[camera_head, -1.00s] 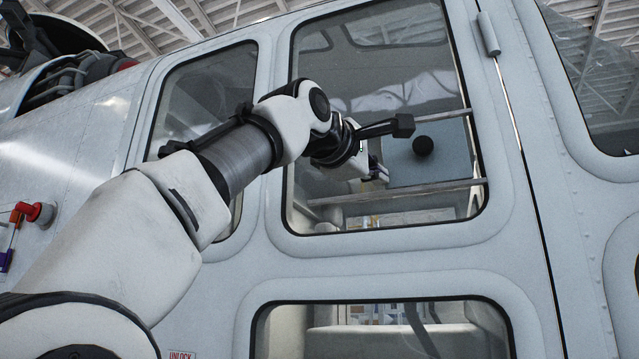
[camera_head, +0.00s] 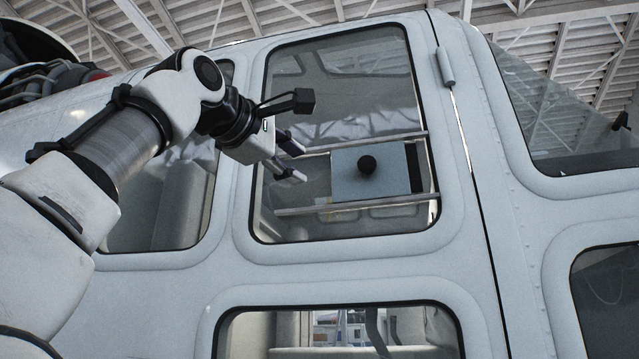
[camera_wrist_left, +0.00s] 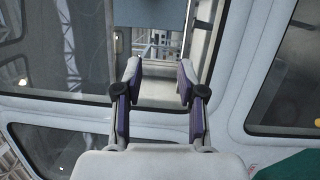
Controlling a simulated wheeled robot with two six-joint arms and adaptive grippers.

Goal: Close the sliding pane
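The sliding pane (camera_head: 345,183) is a light blue-grey panel with a round black knob (camera_head: 367,165). It sits between two rails in the tall door window, towards the right, with a narrow dark strip at its right edge. My left gripper (camera_head: 293,160) is open and empty, in front of the window and left of the pane, its fingertips apart from it. In the left wrist view the open fingers (camera_wrist_left: 160,80) show with nothing between them, and the pane (camera_wrist_left: 158,12) is at the top edge. My right gripper is not in view.
The upper rail (camera_head: 318,150) and lower rail (camera_head: 310,208) cross the window. The pale helicopter door has a hinge (camera_head: 444,66) at upper right and a lower window (camera_head: 340,325). Open air lies in front of the door's right side.

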